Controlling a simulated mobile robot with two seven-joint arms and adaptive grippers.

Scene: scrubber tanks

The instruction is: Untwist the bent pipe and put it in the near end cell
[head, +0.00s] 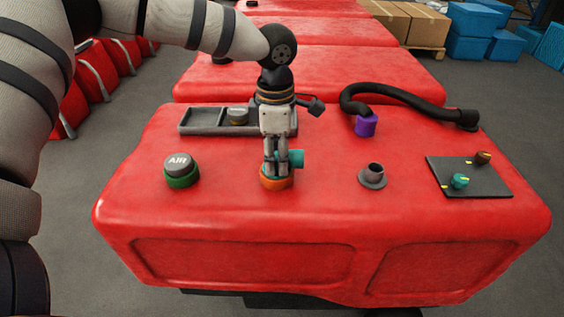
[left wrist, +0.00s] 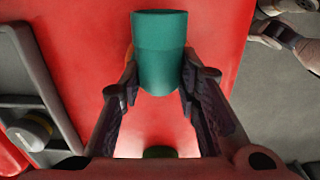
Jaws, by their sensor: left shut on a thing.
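The bent pipe is teal. Its side arm (head: 293,159) sticks out to the right just above an orange collar (head: 277,179) on the red tank. My left gripper (head: 283,163) points down over the collar, its fingers shut on the pipe and hiding part of it. In the left wrist view the teal pipe (left wrist: 160,50) lies between the two fingertips (left wrist: 158,80). The grey tray (head: 188,121) with cells is behind the gripper. Its left cell looks empty, a grey cap (head: 237,116) sits farther right, and its right end is partly hidden.
A green-ringed AIR cap (head: 179,170) stands left of the gripper. To the right are a grey port (head: 373,175), a purple-ended black hose (head: 365,126) and a dark plate (head: 470,183) with two small valves. The red top between them is clear.

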